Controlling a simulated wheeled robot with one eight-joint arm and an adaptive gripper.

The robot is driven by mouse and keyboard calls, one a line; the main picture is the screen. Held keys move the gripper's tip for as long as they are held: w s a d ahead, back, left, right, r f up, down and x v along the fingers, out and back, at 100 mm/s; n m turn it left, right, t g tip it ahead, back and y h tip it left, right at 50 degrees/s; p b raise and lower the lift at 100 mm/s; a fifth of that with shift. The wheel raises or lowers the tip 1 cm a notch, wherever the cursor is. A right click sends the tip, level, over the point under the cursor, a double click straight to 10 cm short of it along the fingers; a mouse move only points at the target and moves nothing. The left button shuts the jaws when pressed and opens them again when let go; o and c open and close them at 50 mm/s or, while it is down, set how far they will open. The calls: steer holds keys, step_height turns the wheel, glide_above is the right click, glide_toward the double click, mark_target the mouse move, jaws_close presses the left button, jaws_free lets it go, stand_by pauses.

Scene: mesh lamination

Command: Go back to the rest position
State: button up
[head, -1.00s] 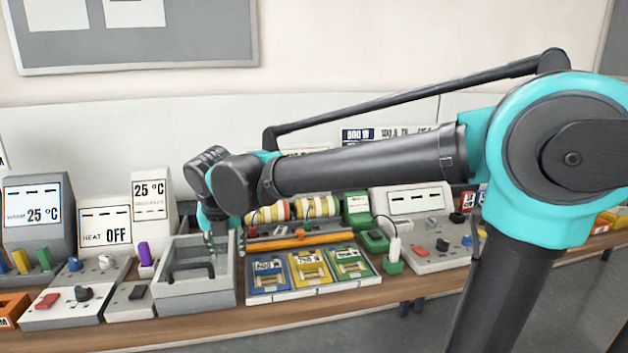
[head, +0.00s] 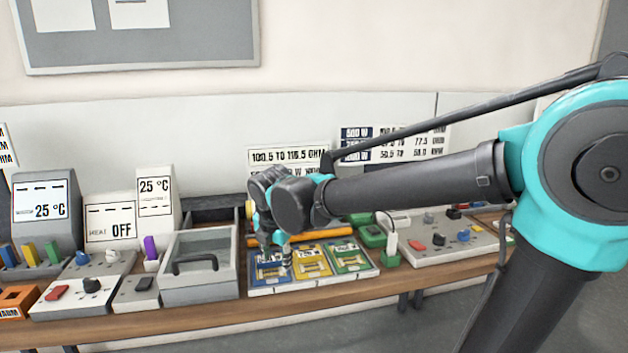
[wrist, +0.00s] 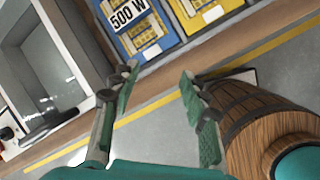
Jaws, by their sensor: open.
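My gripper (wrist: 155,100) is open and empty in the wrist view, its two green-padded fingers spread apart. In the wrist view it lies over the front edge of the bench and the grey floor. In the head view my gripper (head: 273,252) hangs in front of the blue card in the row of blue, yellow and green cards. The blue card (wrist: 128,22) marked 500 W and part of the yellow card (wrist: 193,12) show ahead of the fingers in the wrist view. Whether the fingers touch anything in the head view is hard to tell.
A grey box with a clear lid and dark handle (head: 198,272) stands left of the cards. Further left are control panels (head: 90,285) and displays. A green plug block (head: 390,250) stands right. A wooden barrel (wrist: 255,120) is near the right finger.

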steer(key=d+f+m, duration=0.1)
steer(key=d+m, duration=0.2)
steer(key=d+f+m, duration=0.2)
steer(key=d+m, duration=0.1)
steer(key=d, duration=0.1)
steer(key=d+f+m, duration=0.2)
steer(key=d+m, duration=0.1)
steer(key=d, duration=0.1)
steer(key=shift+d+f, duration=0.15)
steer(key=shift+d, duration=0.1)
steer(key=s+d+f+m, duration=0.5)
steer(key=d+m, duration=0.3)
steer(key=m, duration=0.2)
steer(key=s+d+f+m, duration=0.5)
steer(key=d+m, duration=0.4)
steer(key=m, duration=0.1)
steer(key=shift+d+f+m+h, duration=0.2)
steer(key=shift+f+m+h, duration=0.1)
steer(key=shift+m, duration=0.1)
